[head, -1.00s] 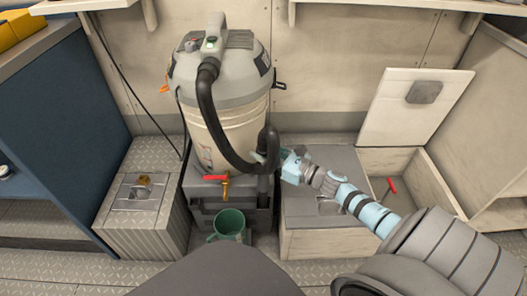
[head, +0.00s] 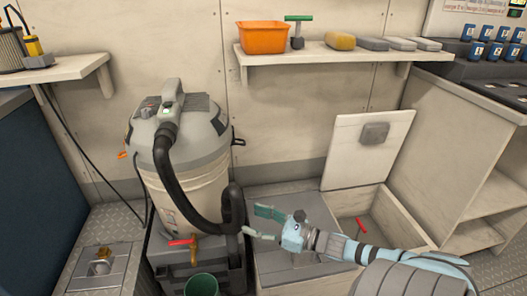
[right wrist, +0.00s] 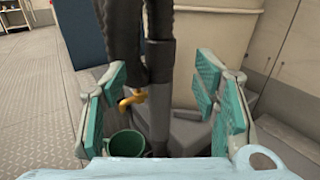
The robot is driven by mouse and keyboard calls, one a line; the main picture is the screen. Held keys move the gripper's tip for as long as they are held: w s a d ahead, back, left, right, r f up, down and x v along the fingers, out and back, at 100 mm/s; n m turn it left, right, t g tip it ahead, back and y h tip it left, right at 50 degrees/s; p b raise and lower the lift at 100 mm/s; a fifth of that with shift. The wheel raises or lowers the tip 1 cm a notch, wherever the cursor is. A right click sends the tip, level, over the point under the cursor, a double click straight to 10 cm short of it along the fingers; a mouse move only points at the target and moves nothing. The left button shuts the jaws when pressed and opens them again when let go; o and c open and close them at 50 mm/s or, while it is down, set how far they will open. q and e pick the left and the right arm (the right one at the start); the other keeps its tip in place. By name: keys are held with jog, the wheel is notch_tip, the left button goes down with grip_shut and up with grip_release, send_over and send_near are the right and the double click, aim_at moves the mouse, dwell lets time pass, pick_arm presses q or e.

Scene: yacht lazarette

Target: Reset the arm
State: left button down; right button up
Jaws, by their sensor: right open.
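My right gripper (head: 262,222) is in the middle of the head view, at the end of my light blue arm that comes in from the lower right. Its teal-padded fingers are spread wide and hold nothing. They show at both sides of the right wrist view (right wrist: 165,100). The fingertips point toward the black hose (head: 185,195) of the vacuum (head: 190,160); the hose runs between the fingers in the right wrist view, and I cannot tell whether they touch. My left gripper is not in view.
A green bucket (head: 201,286) stands below a yellow tap with a red handle (head: 186,242). An open hatch lid (head: 365,150) leans on the wall beside a bin holding a red-handled tool (head: 361,225). A shelf (head: 330,56) bears an orange tub (head: 263,37).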

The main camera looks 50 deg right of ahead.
jog(key=v, duration=0.3)
